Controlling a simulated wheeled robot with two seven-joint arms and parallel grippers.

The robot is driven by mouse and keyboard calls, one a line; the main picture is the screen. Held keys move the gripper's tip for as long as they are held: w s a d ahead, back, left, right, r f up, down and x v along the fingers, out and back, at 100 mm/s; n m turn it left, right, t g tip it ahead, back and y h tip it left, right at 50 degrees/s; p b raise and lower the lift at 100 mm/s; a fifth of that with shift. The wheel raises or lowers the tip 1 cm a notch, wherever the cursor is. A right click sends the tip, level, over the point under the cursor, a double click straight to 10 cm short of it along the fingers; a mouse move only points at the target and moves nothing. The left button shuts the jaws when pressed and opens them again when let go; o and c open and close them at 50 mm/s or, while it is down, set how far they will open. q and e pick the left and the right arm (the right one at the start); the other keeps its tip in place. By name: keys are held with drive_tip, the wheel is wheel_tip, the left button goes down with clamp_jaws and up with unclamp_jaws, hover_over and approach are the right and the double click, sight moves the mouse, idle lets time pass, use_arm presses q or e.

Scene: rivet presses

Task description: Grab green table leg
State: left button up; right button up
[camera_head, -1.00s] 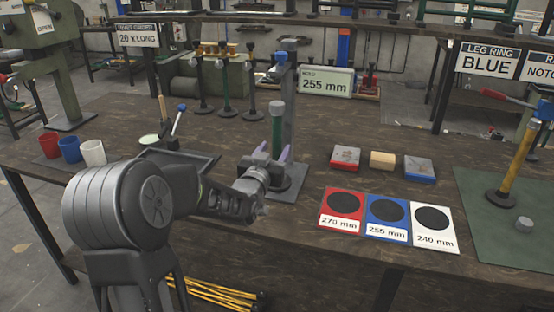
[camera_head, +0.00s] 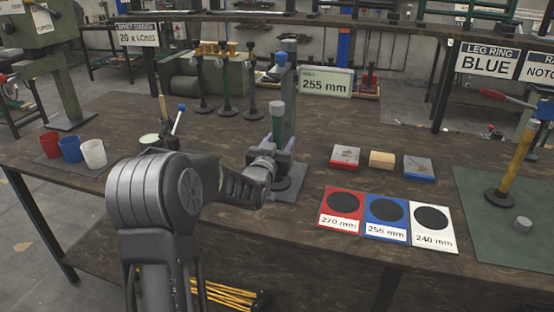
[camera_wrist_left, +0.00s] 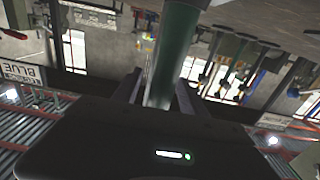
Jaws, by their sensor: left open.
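A green table leg (camera_head: 276,112) with a pale grey top stands upright at the grey post of a small stand (camera_head: 287,88), whose display reads 255 mm. My left gripper (camera_head: 277,142) is at the leg's lower part. In the left wrist view the green leg (camera_wrist_left: 177,45) runs down between the two fingers (camera_wrist_left: 158,92), which stand open on either side of it. The leg's lower end is hidden behind my gripper in the head view. My right gripper is not in view.
Red, blue and white mats (camera_head: 387,211) with black discs lie right of the stand. Several dark legs (camera_head: 226,85) stand at the back left. Cups (camera_head: 70,149) stand at the left. A yellow leg (camera_head: 515,165) stands on a green mat.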

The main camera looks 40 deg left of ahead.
use_arm(q)
drive_tip(key=shift+c, duration=0.5)
clamp_jaws()
idle(0.8)
